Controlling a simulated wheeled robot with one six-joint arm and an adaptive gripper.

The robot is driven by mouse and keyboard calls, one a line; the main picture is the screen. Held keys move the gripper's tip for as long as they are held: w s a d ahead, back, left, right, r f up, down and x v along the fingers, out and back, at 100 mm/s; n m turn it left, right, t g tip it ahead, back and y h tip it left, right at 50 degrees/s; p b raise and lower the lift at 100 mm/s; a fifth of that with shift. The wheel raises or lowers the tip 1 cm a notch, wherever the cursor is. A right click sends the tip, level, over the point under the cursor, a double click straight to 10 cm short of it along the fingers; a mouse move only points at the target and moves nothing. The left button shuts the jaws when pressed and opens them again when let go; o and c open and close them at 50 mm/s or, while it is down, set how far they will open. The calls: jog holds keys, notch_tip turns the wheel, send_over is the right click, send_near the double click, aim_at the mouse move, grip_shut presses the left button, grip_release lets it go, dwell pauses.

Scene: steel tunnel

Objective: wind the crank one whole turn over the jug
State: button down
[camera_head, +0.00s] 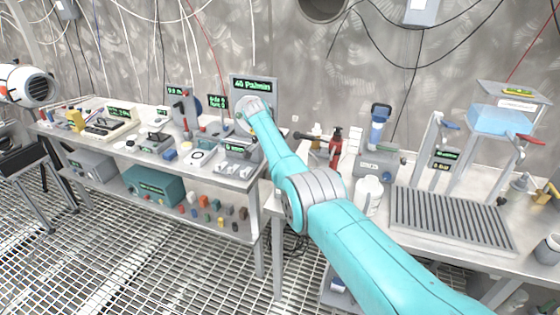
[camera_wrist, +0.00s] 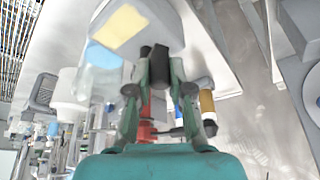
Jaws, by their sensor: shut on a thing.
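In the head view my arm reaches to the machine under a dark screen with green text (camera_head: 253,85). The arm's end hides my fingers and the crank there. The rest of the crank is not clear in either view. In the wrist view a pale body with a yellow patch and a blurred bluish patch lies beyond and left of the fingers. I cannot pick out the jug with certainty.
Small devices crowd the left bench. The wall is close behind.

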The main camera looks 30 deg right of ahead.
jog(key=c, duration=1)
grip_release()
jog(key=shift+c, duration=0.2)
jog(key=v, duration=1.2)
